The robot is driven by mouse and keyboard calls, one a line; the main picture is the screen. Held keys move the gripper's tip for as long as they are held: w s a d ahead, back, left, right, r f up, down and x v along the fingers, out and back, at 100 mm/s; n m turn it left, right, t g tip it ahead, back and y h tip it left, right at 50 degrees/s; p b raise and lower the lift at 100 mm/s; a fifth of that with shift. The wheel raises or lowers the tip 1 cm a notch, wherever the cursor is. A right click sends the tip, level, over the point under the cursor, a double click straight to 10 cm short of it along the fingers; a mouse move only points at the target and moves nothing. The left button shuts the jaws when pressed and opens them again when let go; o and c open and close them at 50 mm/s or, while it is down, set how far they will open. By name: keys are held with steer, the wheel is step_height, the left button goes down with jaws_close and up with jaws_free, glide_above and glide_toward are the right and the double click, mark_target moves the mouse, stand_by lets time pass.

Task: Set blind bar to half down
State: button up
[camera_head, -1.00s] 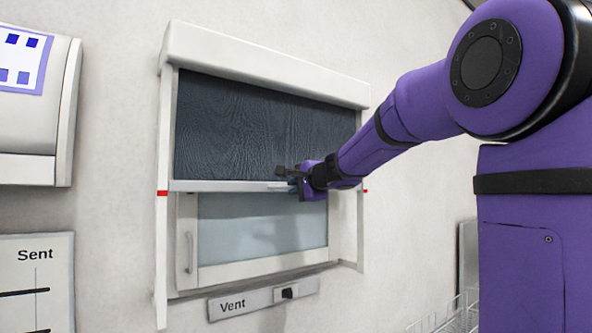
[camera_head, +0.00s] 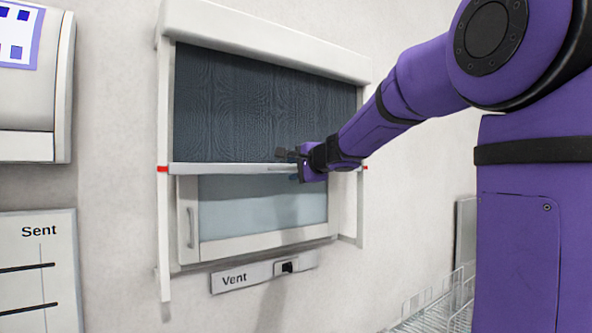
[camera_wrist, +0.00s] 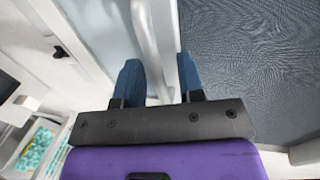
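The dark blind (camera_head: 260,105) hangs under its white box, with the pale blind bar (camera_head: 225,169) along its bottom edge. The bar lies level with the red marks (camera_head: 162,169) on the side rails. My gripper (camera_head: 290,163) is at the bar's right half. In the wrist view, the fingers (camera_wrist: 160,78) stand on either side of the white bar (camera_wrist: 168,40) and its handle piece, which fill the gap between the fingertips. The contact itself is partly hidden by the fingers.
Below the bar is a white-framed window (camera_head: 265,238) with a handle. Under it is a "Vent" plate (camera_head: 235,280) with a small dark switch. A "Sent" board (camera_head: 35,270) is at left. A wire rack (camera_head: 440,305) is at lower right.

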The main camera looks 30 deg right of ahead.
steer(key=v, duration=1)
steer(key=shift+s, duration=0.4)
steer(key=s+a+f+n+g+y, duration=0.2)
steer(key=s+a+f+n+g, duration=0.6)
steer(key=s+a+f+n, duration=0.7)
steer(key=s+a+f+n+g+h, duration=0.1)
steer(key=s+f+n+g+h, duration=0.1)
steer(key=s+f, duration=0.5)
steer(key=shift+s+n+h, duration=0.3)
steer(key=shift+s, duration=0.7)
steer(key=shift+a+f, duration=0.1)
steer(key=shift+f, duration=0.05)
